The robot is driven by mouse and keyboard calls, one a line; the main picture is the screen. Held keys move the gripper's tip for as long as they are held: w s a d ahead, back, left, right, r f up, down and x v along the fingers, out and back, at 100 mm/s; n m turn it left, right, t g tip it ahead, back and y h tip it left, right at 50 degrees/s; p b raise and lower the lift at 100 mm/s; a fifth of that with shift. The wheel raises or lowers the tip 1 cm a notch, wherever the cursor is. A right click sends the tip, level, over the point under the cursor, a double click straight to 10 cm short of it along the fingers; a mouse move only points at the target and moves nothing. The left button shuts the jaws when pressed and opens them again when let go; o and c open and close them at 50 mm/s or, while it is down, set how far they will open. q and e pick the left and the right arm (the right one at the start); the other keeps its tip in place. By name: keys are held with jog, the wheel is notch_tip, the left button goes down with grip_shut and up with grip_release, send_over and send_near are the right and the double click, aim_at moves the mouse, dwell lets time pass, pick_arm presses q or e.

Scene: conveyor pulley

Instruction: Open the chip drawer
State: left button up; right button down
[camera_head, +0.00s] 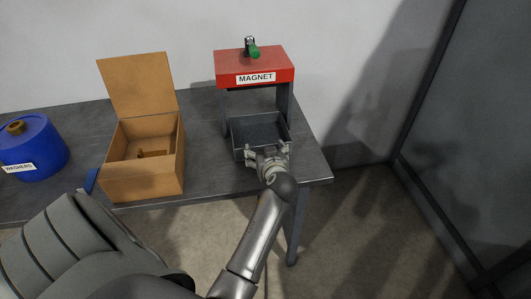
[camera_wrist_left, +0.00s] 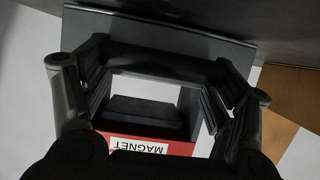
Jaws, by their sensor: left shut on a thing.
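The chip drawer (camera_head: 241,133) is a dark grey open-topped box on the table below the red block labelled MAGNET (camera_head: 257,67). Its interior shows, and it sticks out in front of the block's legs. My left gripper (camera_head: 268,157) is at the drawer's front side, shut on it. The exact contact is hidden by the fingers in the head view. In the left wrist view, the gripper (camera_wrist_left: 155,70) has its fingers at either side, with a dark panel beyond them and the MAGNET label (camera_wrist_left: 138,146) upside down. My right gripper is not in view.
An open wooden box (camera_head: 143,180) with a raised lid stands left of the drawer. A blue container labelled WASHERS (camera_head: 38,143) is at the far left. The table's (camera_head: 205,130) right edge is close to the drawer. Floor in front is free to the right.

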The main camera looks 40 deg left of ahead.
pick_arm(q)
jog(key=o, duration=1.4)
jog(key=shift+f, duration=0.35)
jog(key=shift+r, duration=0.1)
notch_tip(320, 180, up, 10)
jog(key=shift+r, duration=0.1)
